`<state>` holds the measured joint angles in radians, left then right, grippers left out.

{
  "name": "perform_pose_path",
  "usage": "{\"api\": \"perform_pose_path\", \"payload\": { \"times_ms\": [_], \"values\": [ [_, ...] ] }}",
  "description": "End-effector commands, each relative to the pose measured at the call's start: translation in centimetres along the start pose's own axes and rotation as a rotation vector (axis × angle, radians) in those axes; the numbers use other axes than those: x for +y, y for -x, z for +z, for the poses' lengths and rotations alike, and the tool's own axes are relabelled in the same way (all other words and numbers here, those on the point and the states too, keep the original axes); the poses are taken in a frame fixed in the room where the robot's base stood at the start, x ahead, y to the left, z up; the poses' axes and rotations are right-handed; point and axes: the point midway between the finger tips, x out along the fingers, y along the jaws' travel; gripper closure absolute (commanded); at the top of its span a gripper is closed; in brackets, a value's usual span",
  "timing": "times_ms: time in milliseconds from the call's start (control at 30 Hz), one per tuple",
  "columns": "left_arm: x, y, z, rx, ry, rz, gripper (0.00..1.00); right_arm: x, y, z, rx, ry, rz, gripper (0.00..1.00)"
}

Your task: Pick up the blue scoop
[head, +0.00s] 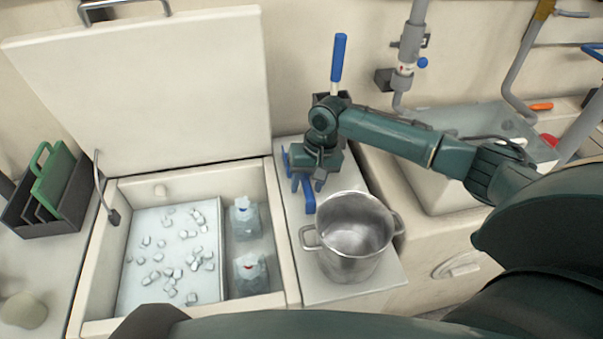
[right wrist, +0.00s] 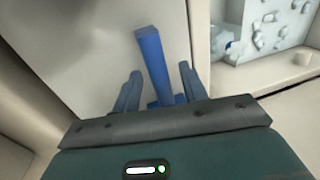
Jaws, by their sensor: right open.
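The blue scoop (head: 308,200) lies on the pale counter strip between the open ice box and the steel pot, largely covered by my right gripper. My right gripper (head: 307,186) points down over it with its fingers apart. In the right wrist view the scoop's blue handle (right wrist: 152,62) runs between the two open fingers (right wrist: 157,88), with a gap on each side. The fingers are not closed on it. The rest of the scoop is hidden behind the gripper body. My left gripper is not in view.
A steel pot (head: 348,262) stands close in front of the right gripper. The open ice box (head: 282,235) at left holds ice cubes and two clear jugs; its lid (head: 140,95) is raised. A blue-handled tool (head: 338,58) stands upright behind the gripper. A sink (head: 440,195) is at right.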

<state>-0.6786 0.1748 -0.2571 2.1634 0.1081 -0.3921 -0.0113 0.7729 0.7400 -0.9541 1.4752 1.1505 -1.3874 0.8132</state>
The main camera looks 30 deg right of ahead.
Motion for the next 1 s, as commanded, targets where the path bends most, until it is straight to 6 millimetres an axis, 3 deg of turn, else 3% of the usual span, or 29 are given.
{"api": "perform_pose_path", "payload": {
  "times_ms": [100,367,900,1000],
  "values": [
    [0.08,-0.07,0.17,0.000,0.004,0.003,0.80,0.06,-1.29,0.00,0.000,0.000,0.001,0.57],
    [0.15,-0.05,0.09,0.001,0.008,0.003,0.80,0.06,-1.49,-0.02,0.001,0.001,0.001,0.57],
    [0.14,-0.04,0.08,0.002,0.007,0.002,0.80,0.06,-1.46,-0.02,0.001,0.000,0.001,1.00],
    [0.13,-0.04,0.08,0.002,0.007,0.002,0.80,0.05,-1.43,-0.04,0.002,0.000,0.001,1.00]
  ]
}}
